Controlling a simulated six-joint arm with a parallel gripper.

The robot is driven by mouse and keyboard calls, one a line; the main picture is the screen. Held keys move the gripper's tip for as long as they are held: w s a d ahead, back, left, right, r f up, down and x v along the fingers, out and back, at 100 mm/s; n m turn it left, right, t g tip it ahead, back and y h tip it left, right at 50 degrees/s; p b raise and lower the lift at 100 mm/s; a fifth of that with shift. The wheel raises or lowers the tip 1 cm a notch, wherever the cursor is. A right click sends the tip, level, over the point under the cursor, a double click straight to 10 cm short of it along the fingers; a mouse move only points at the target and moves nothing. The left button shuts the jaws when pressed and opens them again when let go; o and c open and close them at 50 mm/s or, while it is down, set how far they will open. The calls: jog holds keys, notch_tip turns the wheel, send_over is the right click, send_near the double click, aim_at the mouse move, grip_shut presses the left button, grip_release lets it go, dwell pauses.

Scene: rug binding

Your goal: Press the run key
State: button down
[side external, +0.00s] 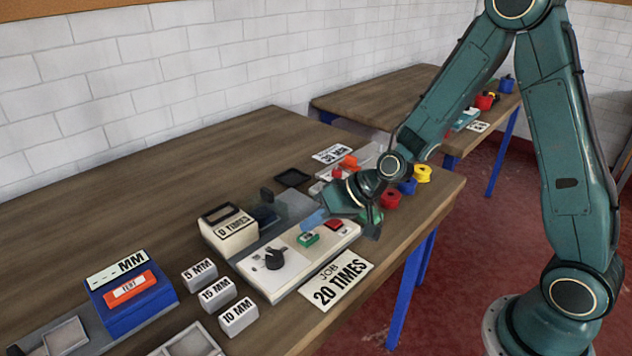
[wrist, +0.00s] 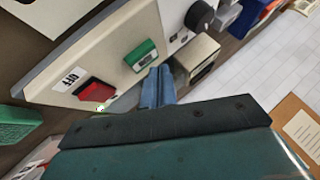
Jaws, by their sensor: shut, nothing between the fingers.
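A pale control panel (side external: 290,275) on the near table carries a green key (side external: 307,239), a red key (side external: 334,225) and a black knob (side external: 274,258). In the wrist view the red key (wrist: 96,91) has a label reading OFF beside it; the lettering by the green key (wrist: 140,55) is too small to read. My gripper (side external: 312,219) is shut and empty, its blue fingers just above and behind the green key. In the wrist view the fingertips (wrist: 158,72) are right beside the green key; I cannot tell whether they touch it.
A display box (side external: 230,233) reading 0 TIMES stands behind the panel. A card (side external: 338,283) reading JOB 20 TIMES lies in front. Several MM blocks (side external: 216,293) and a blue unit (side external: 131,290) are at left. Coloured spools (side external: 391,198) stand at right. The table's back left is clear.

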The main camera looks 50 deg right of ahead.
aim_at(314, 237)
jog(key=shift+f, duration=0.75)
dwell(1.2)
jog(key=shift+r, duration=0.85)
jog(key=shift+r, duration=2.5)
jog(key=shift+s+r, duration=0.1)
